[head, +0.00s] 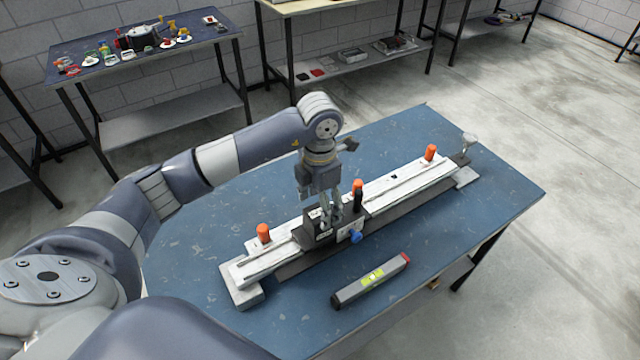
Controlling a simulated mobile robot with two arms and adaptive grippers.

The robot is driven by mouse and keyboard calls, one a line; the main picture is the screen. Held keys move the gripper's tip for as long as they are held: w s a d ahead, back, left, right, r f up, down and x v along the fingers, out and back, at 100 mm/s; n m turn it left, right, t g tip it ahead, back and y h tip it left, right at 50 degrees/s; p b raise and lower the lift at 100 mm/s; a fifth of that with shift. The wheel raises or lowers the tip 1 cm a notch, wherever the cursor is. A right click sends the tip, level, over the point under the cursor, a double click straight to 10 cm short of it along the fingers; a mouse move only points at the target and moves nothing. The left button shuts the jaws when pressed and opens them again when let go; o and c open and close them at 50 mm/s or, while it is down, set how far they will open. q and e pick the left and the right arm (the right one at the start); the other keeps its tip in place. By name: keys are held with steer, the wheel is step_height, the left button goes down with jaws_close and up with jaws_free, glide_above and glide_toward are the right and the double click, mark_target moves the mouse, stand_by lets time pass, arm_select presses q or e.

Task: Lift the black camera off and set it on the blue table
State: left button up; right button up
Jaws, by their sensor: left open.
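A black boxy unit (316,240), which I take to be the black camera, sits on the middle of a long white slider rail (405,182) on the blue table (205,250). A blue knob (356,236) sticks out at its front right, and a black post with an orange top (357,188) stands beside it. My left gripper (325,215) points down over the unit, its open fingers at the unit's top. I cannot tell whether they touch it. The gripper hides part of the unit's upper side. My right gripper is not in view.
Orange knobs stand near the rail's left end (263,233) and right end (430,152). A grey spirit level (370,282) lies in front of the rail. The table is bare behind the rail and at its right front. Other tables stand by the wall.

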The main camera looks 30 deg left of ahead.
mark_target(320, 211)
arm_select(q)
steer(key=f, duration=0.2)
steer(key=f+p, duration=0.1)
steer(key=f, duration=0.1)
steer(key=shift+w+f, duration=0.2)
steer(key=shift+f, duration=0.3)
steer(key=c, duration=1.4)
steer(key=o, duration=0.4)
steer(key=shift+c, duration=0.3)
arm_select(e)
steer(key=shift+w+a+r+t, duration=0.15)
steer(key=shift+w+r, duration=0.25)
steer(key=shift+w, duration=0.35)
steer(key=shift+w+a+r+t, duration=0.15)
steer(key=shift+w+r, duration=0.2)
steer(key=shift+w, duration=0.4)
